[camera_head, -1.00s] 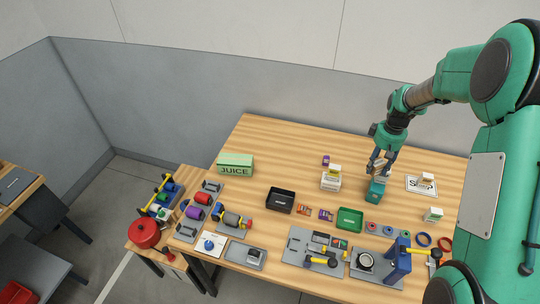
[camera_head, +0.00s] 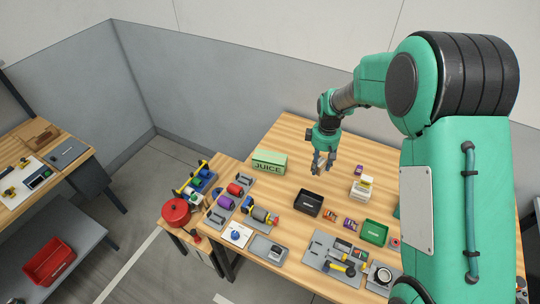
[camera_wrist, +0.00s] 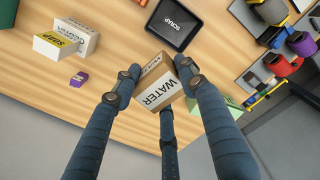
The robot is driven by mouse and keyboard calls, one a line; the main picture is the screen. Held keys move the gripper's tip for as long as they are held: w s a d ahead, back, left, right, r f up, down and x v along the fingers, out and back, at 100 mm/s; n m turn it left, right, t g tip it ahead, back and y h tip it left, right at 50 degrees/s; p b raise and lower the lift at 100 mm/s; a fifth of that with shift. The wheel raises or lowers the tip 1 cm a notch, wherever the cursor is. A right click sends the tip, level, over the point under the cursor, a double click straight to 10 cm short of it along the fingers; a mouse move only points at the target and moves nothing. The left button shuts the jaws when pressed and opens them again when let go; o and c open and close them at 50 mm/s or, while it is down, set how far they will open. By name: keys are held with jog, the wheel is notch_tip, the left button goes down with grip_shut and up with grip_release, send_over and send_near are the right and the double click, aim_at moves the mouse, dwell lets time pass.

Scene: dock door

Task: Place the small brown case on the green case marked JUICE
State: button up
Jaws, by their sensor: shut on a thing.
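My gripper (camera_head: 320,168) is above the wooden table in the head view, right of the green case marked JUICE (camera_head: 268,167). In the wrist view my gripper (camera_wrist: 158,84) is shut on a small brown case (camera_wrist: 155,68) with a white face marked WATER, the fingers at its sides. In the head view the held case is too small and covered by the fingers to make out clearly. The green case stands on the table near its far left edge. In the wrist view part of it (camera_wrist: 232,108) shows behind the right finger.
A black tray (camera_head: 308,203) lies in front of my gripper, and a green tray (camera_head: 374,232) to its right. White and yellow cases (camera_head: 362,188) and a small purple item (camera_head: 359,169) stand right. Coloured parts on grey trays (camera_head: 229,204) lie in front of the green case.

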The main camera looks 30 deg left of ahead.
jog(key=s+a+n+p, duration=0.25)
jog(key=s+a, duration=0.45)
jog(key=a, duration=0.5)
notch_tip(320, 180, down, 5)
jog(key=shift+f+b, duration=0.1)
jog(key=shift+b, duration=0.4)
jog(key=p, duration=0.2)
send_over(275, 159)
jog(key=shift+w+f, duration=0.15)
jog(key=shift+f, duration=0.6)
jog(key=shift+f, duration=1.75)
jog(key=shift+f, duration=0.15)
